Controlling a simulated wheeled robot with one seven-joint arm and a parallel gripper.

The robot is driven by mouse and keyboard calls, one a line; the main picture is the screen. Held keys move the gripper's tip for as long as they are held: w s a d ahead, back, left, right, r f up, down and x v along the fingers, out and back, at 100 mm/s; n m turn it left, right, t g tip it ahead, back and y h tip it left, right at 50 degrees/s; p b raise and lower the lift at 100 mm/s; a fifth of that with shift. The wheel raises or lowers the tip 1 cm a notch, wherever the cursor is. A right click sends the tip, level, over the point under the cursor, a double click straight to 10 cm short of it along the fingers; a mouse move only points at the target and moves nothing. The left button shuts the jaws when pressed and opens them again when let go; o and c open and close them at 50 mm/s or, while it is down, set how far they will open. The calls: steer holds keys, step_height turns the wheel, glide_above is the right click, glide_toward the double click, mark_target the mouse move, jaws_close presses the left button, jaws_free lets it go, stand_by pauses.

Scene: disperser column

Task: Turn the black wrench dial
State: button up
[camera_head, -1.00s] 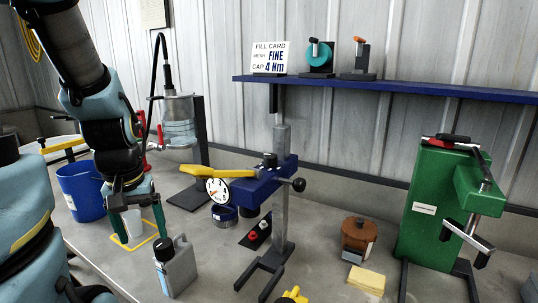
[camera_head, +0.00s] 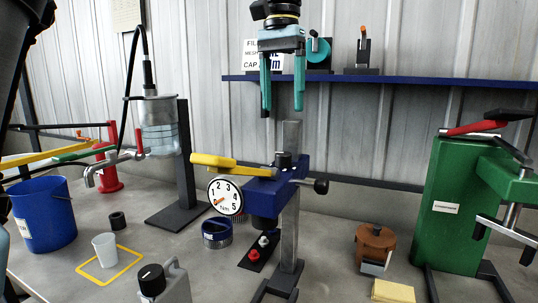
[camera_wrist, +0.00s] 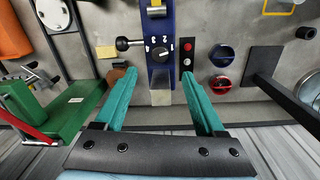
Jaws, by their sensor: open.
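The black dial (camera_head: 283,160) is a short upright knob on top of the blue head (camera_head: 272,187) of the column. In the wrist view the black dial (camera_wrist: 161,52) shows from above, with white numbers around it and a light pointer mark. My gripper (camera_head: 283,108) hangs above the blue head, pointing down, its two teal fingers spread and empty. Clear air separates the fingertips from the dial. In the wrist view my gripper (camera_wrist: 158,76) has its fingers on either side of the column, the dial lying beyond the tips.
A yellow lever (camera_head: 214,161) and a round gauge (camera_head: 225,197) sit left of the head; a black ball handle (camera_head: 321,186) sticks out right. The blue shelf (camera_head: 400,82) is behind my gripper. A green press (camera_head: 450,205) stands right, a blue bucket (camera_head: 42,220) left.

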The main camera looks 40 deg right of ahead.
mark_target(283, 153)
steer(key=f, duration=1)
steer(key=shift+s+f+p, duration=0.2)
steer(key=shift+f+p, duration=0.1)
steer(key=shift+p, duration=0.1)
jaws_close()
